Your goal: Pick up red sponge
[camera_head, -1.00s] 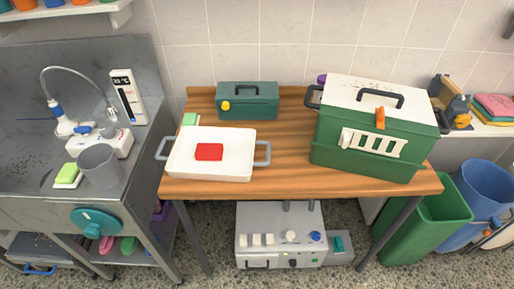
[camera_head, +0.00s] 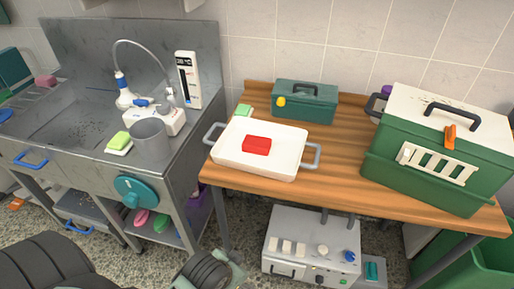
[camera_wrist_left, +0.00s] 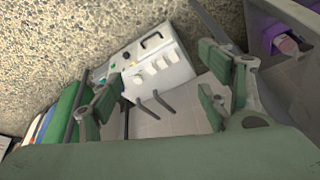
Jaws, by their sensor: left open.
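The red sponge (camera_head: 257,145) lies in the white tray (camera_head: 284,168) with grey handles, on the wooden table. My left gripper (camera_wrist_left: 165,95) shows in the left wrist view with its two green-grey fingers spread apart and nothing between them. It faces the floor and the grey control box, away from the sponge. In the head view part of my left arm (camera_head: 208,270) shows at the bottom, below and in front of the table. My right gripper is not in view.
A green toolbox (camera_head: 304,102) stands behind the tray, and a green pet carrier (camera_head: 430,170) fills the table's right side. A steel sink unit (camera_head: 75,125) is to the left. The grey control box (camera_head: 310,245) sits under the table; it also shows in the left wrist view (camera_wrist_left: 150,68).

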